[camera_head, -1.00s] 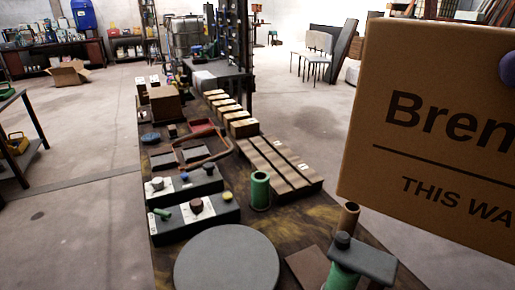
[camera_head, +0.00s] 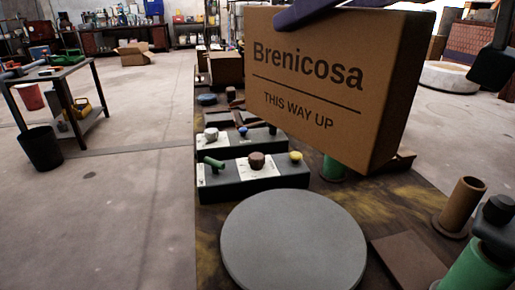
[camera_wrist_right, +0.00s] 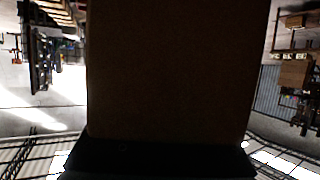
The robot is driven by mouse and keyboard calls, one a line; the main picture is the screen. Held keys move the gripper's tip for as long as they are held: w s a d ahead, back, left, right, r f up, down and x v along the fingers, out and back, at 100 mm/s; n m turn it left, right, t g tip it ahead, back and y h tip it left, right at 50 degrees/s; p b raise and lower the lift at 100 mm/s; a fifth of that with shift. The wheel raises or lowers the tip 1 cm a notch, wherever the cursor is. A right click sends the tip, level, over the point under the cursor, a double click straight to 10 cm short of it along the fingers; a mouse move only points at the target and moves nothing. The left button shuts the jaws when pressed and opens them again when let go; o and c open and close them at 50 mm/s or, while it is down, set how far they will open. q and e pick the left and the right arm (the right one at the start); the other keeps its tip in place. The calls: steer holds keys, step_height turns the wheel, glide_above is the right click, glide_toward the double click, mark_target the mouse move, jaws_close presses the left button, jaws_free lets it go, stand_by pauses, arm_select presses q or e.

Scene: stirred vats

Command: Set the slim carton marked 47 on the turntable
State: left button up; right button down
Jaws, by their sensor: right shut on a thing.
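A brown carton (camera_head: 322,90) printed "Brenicosa" and "THIS WAY UP" hangs upright, slightly tilted, above the bench. No 47 shows on its visible faces. My right gripper (camera_head: 305,12) is shut on its top edge, seen as dark purple fingers at the top of the head view. In the right wrist view the carton (camera_wrist_right: 170,70) is a dark face filling the middle. The turntable, a round grey disc (camera_head: 293,243), lies empty on the bench, in front of and below the carton. My left gripper is not in view.
Dark control boxes (camera_head: 255,178) with knobs stand just behind the disc. A green cylinder (camera_head: 333,168) is partly hidden by the carton. A brown tube (camera_head: 463,205) and a green-bodied item (camera_head: 477,270) stand at the right. A flat brown plate (camera_head: 408,262) lies beside the disc.

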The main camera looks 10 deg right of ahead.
steer(key=shift+w+a, duration=0.1)
steer(key=shift+w, duration=0.1)
steer(key=shift+w+f+b, duration=0.1)
steer(key=shift+f+b, duration=0.2)
steer(key=shift+f, duration=0.1)
step_height(320, 180, down, 19)
steer(key=b, duration=0.6)
steer(key=shift+a+f, duration=0.1)
jaws_free()
steer(key=shift+f, duration=0.15)
